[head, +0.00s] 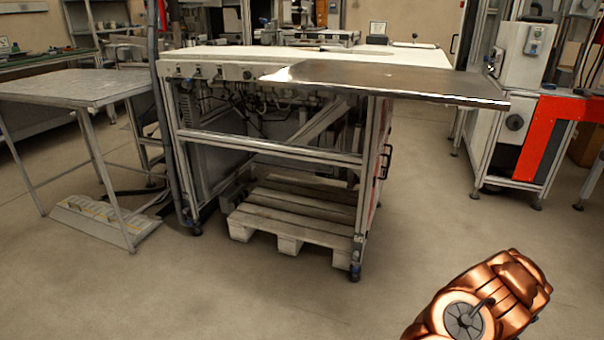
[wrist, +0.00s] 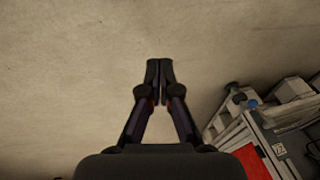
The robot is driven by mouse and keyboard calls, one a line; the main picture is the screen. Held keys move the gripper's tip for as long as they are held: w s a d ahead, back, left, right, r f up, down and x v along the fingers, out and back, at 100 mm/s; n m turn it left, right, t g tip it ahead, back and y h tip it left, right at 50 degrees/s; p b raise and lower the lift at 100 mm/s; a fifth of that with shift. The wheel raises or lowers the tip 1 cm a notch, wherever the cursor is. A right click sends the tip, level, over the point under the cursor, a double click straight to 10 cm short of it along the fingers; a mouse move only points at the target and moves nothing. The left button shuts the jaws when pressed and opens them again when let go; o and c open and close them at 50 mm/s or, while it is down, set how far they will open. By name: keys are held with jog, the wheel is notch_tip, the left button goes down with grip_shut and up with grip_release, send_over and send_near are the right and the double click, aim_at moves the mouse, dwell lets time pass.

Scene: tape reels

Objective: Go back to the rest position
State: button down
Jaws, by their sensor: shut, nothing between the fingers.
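My gripper (wrist: 159,64) shows in the wrist view, pointing up the picture with its two dark fingers together at the tips. Nothing is between the fingers. Behind it is a plain beige surface. In the head view, a copper-coloured part of my arm (head: 484,302) shows at the bottom right; the gripper itself is not visible there. No tape reels can be made out in either view.
A metal-framed workbench (head: 400,80) stands ahead, with a wooden pallet (head: 290,212) beneath it. A grey table (head: 75,87) stands at the left. A red and white machine (head: 545,135) is at the right. The near floor (head: 200,290) is clear.

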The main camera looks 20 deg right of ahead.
jog(key=w+a+r+n+y+p, duration=0.1)
jog(key=w+a+r+p, duration=0.3)
jog(key=r, duration=0.3)
jog(key=w+a+r+n+y+p, duration=0.1)
jog(key=w+a+r, duration=0.3)
jog(key=a+r, duration=0.3)
jog(key=w+a+r+n+g+y+p, duration=0.15)
jog(key=a+r+p, duration=0.45)
jog(key=a+r, duration=0.7)
jog(key=s+a+r+n+t+y+p, duration=0.15)
jog(key=a+r+p, duration=0.55)
jog(key=r, duration=1.2)
jog(key=s+a+r+n+g+h+p, duration=0.1)
jog(key=s+a+r+n+g+p, duration=0.1)
jog(key=s+a+r+p, duration=0.65)
jog(key=s+a+r+n+g+h+p, duration=0.15)
jog(key=s+r, duration=0.35)
jog(key=r, duration=0.8)
jog(key=s+r+g+h+p, duration=0.1)
jog(key=s+r+p, duration=0.4)
jog(key=s, duration=0.5)
jog(key=s+r+m+h+p, duration=0.1)
jog(key=s+r+h+p, duration=0.1)
jog(key=s+r+p, duration=0.4)
jog(key=s+r, duration=0.3)
jog(key=shift+s+d+g, duration=0.15)
jog(key=shift+s+g, duration=0.2)
